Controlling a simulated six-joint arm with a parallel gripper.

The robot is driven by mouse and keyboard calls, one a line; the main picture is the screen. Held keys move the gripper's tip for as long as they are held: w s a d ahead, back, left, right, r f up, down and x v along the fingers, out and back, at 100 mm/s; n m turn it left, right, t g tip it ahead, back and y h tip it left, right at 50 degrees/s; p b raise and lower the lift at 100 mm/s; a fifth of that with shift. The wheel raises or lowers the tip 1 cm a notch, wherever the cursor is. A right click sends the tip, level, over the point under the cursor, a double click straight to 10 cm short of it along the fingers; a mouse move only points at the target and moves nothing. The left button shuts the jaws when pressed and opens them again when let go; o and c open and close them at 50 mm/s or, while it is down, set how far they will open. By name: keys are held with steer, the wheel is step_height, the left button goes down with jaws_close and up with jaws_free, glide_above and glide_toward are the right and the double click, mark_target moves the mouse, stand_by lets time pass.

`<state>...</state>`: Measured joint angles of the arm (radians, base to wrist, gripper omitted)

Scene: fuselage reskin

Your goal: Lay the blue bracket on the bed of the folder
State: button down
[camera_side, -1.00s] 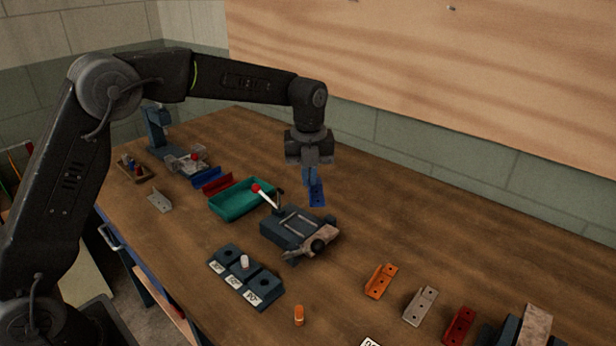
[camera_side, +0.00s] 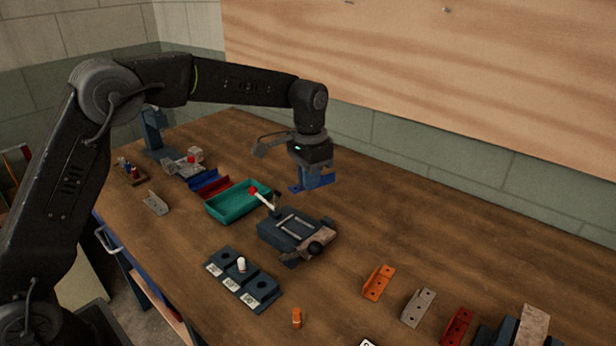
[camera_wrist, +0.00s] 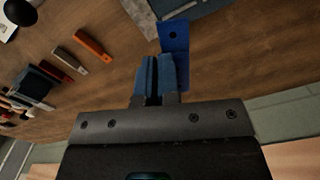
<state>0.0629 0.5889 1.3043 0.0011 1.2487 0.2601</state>
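My gripper (camera_side: 312,178) is shut on the blue bracket (camera_side: 322,185) and holds it above the table, behind the dark machine that looks like the folder. The bracket looks roughly level in the side view. In the wrist view the bracket (camera_wrist: 175,45) sticks out beyond the blue fingers (camera_wrist: 155,82), and a hole shows near its end. The folder (camera_side: 292,232) has a red-knobbed lever, light rails on its bed and a tan plate at the front right. No part is seen on its bed. Only an edge of the folder (camera_wrist: 178,6) shows in the wrist view.
A teal tray (camera_side: 238,203) stands left of the folder, close to the lever. A labelled block (camera_side: 243,280) and an orange peg (camera_side: 296,318) are in front. Orange (camera_side: 378,283), grey (camera_side: 418,307) and red (camera_side: 457,327) brackets lie at right. The table behind the folder is clear.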

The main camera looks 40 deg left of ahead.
steer(key=n, duration=2.2)
glide_above(312, 232)
step_height(312, 232, down, 5)
steer(key=shift+f, duration=0.1)
steer(key=shift+f, duration=2.7)
steer(key=shift+f, duration=0.7)
steer(key=c, duration=1.3)
jaws_free()
steer(key=shift+o, duration=0.2)
